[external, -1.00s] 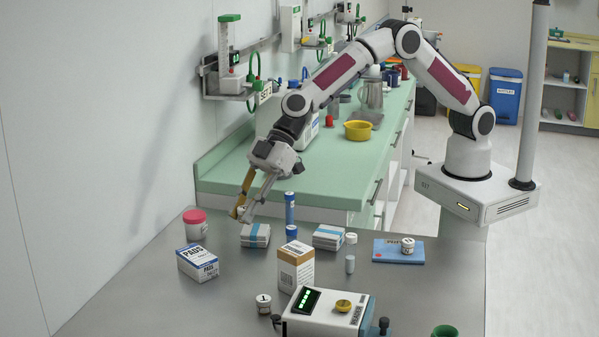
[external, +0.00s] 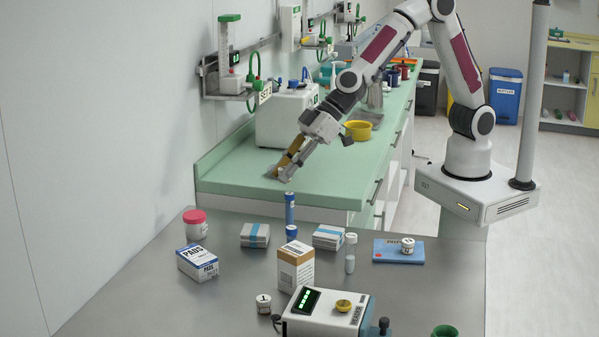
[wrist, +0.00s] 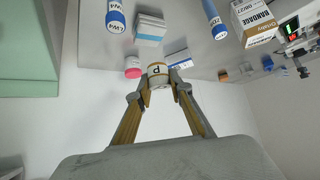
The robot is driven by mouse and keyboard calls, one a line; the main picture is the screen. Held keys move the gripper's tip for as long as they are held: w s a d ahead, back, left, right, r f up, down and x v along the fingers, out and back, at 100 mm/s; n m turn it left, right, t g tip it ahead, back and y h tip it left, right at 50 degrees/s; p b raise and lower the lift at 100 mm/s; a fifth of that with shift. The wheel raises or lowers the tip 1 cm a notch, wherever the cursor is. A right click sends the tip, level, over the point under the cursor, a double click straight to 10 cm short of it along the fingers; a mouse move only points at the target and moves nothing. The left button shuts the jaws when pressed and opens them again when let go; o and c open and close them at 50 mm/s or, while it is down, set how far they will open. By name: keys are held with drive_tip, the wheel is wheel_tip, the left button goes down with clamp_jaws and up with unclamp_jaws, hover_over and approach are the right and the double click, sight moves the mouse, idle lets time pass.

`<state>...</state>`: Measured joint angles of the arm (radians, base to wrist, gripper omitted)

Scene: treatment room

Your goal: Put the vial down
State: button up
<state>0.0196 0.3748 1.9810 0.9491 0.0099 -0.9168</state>
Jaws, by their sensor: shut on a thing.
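My gripper (wrist: 163,80) is shut on a small white vial with a lettered lid and tan band (wrist: 157,71), which sits between the fingertips in the wrist view. I cannot tell how high the gripper is above the counter. A similar white vial (external: 407,246) stands on a blue pad (external: 388,256), and another marked 1 (external: 263,304) stands on the grey table.
The grey table (external: 150,300) holds a PADS box (external: 197,263), a pink-lidded jar (external: 195,226), a carton (external: 295,267), a capped tube (external: 350,253) and a reader (external: 328,315). On the green counter (external: 330,185), a white machine (external: 285,117) and yellow bowl (external: 358,130) stand behind my gripper.

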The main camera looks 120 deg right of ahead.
drive_tip(key=s+m, duration=0.1)
drive_tip(key=s, duration=0.6)
drive_tip(key=m+h, duration=0.2)
hover_over(377, 247)
drive_tip(key=s+a, duration=0.2)
wheel_tip(377, 247, down, 4)
drive_tip(key=shift+s+d+f+m+g+h, duration=0.15)
drive_tip(key=shift+s+d+m+g+h, duration=0.3)
drive_tip(key=shift+s+h, duration=0.25)
drive_tip(key=shift+w+a+f, duration=0.1)
drive_tip(key=shift+f, duration=2.8)
drive_tip(key=shift+f, duration=0.1)
drive_tip(key=shift+f, duration=2)
